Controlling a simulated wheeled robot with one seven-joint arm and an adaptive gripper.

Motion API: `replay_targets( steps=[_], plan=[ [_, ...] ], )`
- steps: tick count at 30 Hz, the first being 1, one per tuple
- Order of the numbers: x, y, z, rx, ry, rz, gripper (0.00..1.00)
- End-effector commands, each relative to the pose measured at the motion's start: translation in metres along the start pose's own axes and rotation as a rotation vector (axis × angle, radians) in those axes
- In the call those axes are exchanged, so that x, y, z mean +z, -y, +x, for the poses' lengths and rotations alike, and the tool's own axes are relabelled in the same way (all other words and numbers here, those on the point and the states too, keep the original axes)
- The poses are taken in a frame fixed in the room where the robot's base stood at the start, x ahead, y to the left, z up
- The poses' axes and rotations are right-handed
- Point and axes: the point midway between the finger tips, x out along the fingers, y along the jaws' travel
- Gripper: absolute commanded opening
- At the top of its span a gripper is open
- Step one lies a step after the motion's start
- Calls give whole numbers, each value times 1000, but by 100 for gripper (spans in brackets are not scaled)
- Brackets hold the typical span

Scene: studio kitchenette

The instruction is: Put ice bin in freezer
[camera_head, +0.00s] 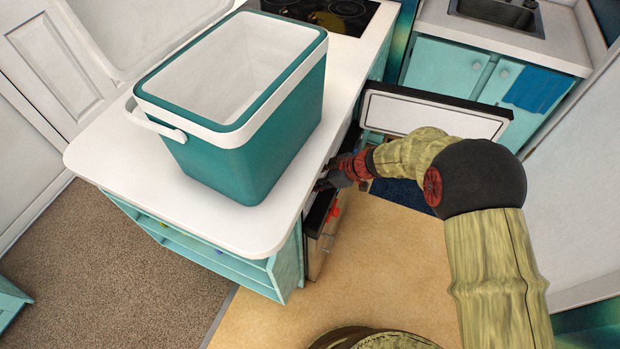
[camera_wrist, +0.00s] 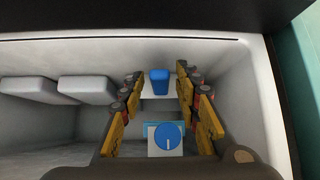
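My gripper (camera_head: 332,176) reaches into the opening under the counter, where the counter edge partly hides it. In the wrist view my gripper (camera_wrist: 160,80) is open, with its yellow fingers apart inside a white-walled compartment (camera_wrist: 258,100), seemingly the freezer. Between and beyond the fingers are a small blue item (camera_wrist: 159,83) and a white piece with a blue disc (camera_wrist: 165,137); neither visibly touches the fingers. I cannot tell whether either is the ice bin. A white-panelled appliance door (camera_head: 425,115) stands open beyond my forearm.
A large, open, empty teal cooler (camera_head: 245,150) stands on the white counter (camera_head: 120,165), near its edge. White blocks (camera_wrist: 85,90) lie at the compartment's left. A dark-edged open front (camera_head: 318,220) juts out below the counter. Tan floor (camera_head: 380,260) is clear.

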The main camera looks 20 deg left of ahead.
Motion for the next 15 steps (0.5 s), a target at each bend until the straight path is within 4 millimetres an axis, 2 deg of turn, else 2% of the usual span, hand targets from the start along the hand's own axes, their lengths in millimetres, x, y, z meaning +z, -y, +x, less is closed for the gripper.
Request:
replay_targets(
  steps=[11, 15],
  plan=[
    [0, 0, -1, 0, 1, 1, 39],
    [0, -1, -12, 2, 0, 1, 39]
  ],
)
